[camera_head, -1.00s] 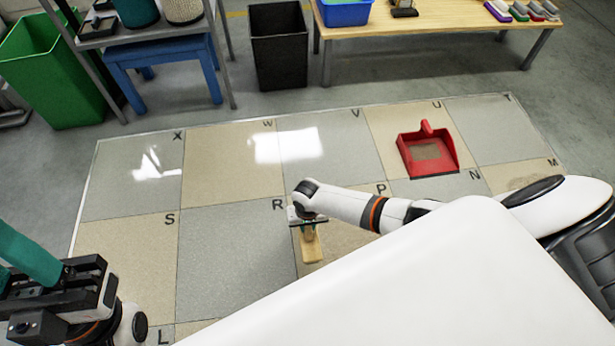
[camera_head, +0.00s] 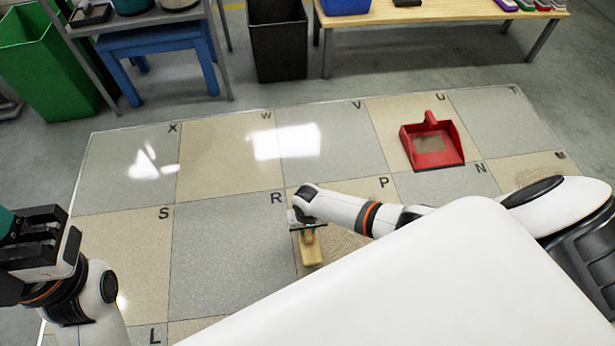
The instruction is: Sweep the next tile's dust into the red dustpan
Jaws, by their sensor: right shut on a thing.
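The red dustpan (camera_head: 447,157) sits on the beige tile marked U, with a brownish dust patch (camera_head: 430,144) inside it. My right gripper (camera_head: 306,222) is shut on a brush with a pale wooden body (camera_head: 311,252), held low over the left part of the beige tile marked P. Brownish dust (camera_head: 343,240) shows on that tile to the right of the brush; my arm and white body hide much of the tile. Another dust patch (camera_head: 540,168) lies on the tile marked M.
A green bin (camera_head: 40,70), a blue stool (camera_head: 160,45), a black bin (camera_head: 278,50) and a wooden table (camera_head: 430,16) stand behind the tiled floor. Tiles X, W, V, S and R look clear. A bit of teal (camera_head: 5,221) shows by my left gripper.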

